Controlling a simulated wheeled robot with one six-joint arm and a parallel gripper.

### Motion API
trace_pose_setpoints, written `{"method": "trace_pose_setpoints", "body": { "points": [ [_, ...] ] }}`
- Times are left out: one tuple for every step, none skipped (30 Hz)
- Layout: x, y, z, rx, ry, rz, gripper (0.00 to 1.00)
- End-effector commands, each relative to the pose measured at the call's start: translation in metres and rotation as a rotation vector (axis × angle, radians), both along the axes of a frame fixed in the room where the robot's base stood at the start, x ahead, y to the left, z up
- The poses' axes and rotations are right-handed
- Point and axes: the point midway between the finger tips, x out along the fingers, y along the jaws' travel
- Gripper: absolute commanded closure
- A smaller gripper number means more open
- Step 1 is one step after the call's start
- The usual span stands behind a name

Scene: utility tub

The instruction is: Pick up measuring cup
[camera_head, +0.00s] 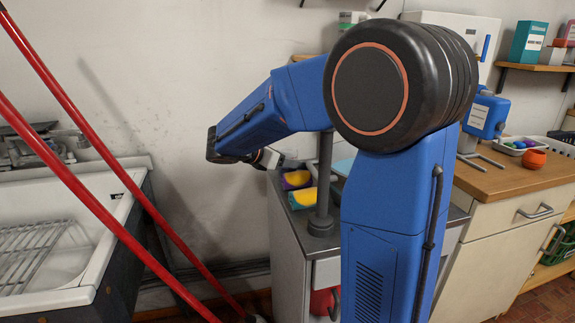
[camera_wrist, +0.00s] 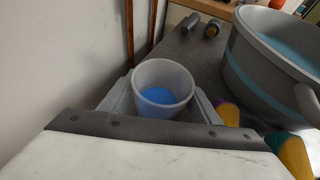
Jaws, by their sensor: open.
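The measuring cup (camera_wrist: 164,76) appears in the wrist view as a translucent whitish cup with blue at its bottom. It stands upright on a dark grey top, close to the wall. My gripper (camera_wrist: 165,92) is open, with one finger on each side of the cup. I cannot tell whether either finger touches it. In the head view my gripper (camera_head: 268,158) is small and partly hidden by my arm, and I cannot make out the cup there.
A grey tub (camera_wrist: 245,72) with bluish contents stands right of the cup. Dark cylindrical items (camera_wrist: 189,22) lie behind. In the head view, red poles (camera_head: 85,185) cross in front of a white sink (camera_head: 85,187); a wooden counter (camera_head: 495,182) is right.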

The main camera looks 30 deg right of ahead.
Motion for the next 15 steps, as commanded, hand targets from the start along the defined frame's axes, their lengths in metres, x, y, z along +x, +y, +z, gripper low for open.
{"method": "trace_pose_setpoints", "body": {
  "points": [
    [0.0002, -0.0064, -0.003, 0.0, 0.001, -0.003, 0.43],
    [0.0008, -0.0087, -0.0042, 0.001, 0.0, -0.002, 0.43],
    [0.0011, -0.011, -0.0054, 0.001, 0.001, -0.001, 0.43],
    [0.0013, -0.0121, -0.006, 0.001, 0.001, -0.001, 0.43],
    [0.0015, -0.0129, -0.0063, 0.001, 0.001, -0.001, 0.43],
    [0.0015, -0.0132, -0.0064, 0.0, 0.0, 0.0, 0.43],
    [0.0016, -0.0131, -0.0064, 0.0, 0.0, 0.0, 0.43],
    [0.0016, -0.013, -0.0063, 0.0, 0.0, 0.0, 0.43],
    [0.0016, -0.0129, -0.0063, 0.0, 0.0, 0.0, 0.43],
    [0.0016, -0.0129, -0.0063, 0.0, -0.001, 0.0, 0.43],
    [0.0016, -0.0129, -0.0063, 0.0, -0.001, 0.0, 0.46],
    [0.0015, -0.0128, -0.0062, 0.0, -0.001, 0.0, 0.55],
    [0.0015, -0.0128, -0.0062, 0.0, -0.001, 0.0, 0.62],
    [0.0015, -0.0128, -0.0062, 0.0, -0.001, 0.0, 0.7],
    [0.0015, -0.0128, -0.0062, 0.0, -0.001, 0.0, 0.76]
  ]
}}
